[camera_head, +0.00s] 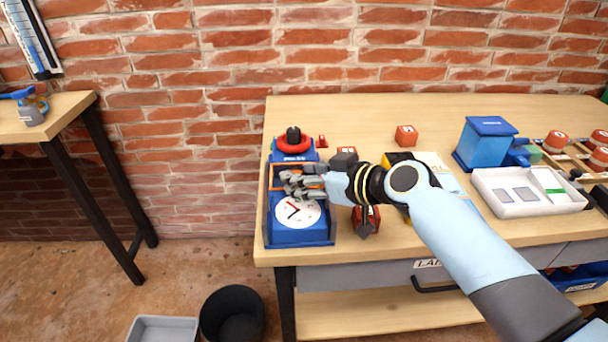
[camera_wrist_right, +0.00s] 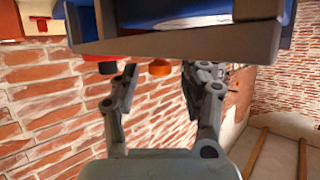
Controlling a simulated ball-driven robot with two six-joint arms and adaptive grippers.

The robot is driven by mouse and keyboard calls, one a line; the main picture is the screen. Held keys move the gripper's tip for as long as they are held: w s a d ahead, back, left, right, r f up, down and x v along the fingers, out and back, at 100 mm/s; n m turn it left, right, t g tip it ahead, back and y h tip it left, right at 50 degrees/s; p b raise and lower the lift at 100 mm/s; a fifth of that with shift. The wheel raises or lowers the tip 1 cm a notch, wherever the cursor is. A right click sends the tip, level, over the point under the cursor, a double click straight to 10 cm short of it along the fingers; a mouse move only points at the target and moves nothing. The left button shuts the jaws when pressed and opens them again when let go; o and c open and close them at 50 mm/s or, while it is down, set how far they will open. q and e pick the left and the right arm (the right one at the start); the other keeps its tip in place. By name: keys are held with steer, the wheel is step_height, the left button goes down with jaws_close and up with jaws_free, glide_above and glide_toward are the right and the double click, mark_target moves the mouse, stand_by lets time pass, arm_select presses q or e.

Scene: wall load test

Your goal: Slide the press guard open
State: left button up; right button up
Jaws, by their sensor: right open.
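The blue press (camera_head: 310,238) stands at the left end of the workbench, with a white dial on its lower front and a red ring around a black knob on top. An orange frame, which looks like the press guard (camera_head: 271,178), shows in its middle. My right gripper (camera_head: 288,184) is in front of that frame and hides much of it. In the right wrist view its two fingers (camera_wrist_right: 164,78) are spread, with nothing held between them. My left gripper is out of view.
The wooden workbench (camera_head: 360,112) also holds a red block (camera_head: 406,135), a blue box (camera_head: 486,145) and a white tray (camera_head: 528,208). My right arm crosses above the bench. A black bin (camera_head: 232,312) stands on the floor, and a side table (camera_head: 66,108) is at left.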

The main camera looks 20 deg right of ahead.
jaws_close()
stand_by(0.3)
steer(key=s, duration=0.2)
steer(key=s+a, duration=0.1)
steer(key=s, duration=0.2)
steer(key=s+a, duration=0.1)
steer(key=s, duration=0.2)
steer(key=shift+s+a, duration=0.15)
steer(key=shift+a, duration=0.1)
steer(key=shift+f, duration=0.1)
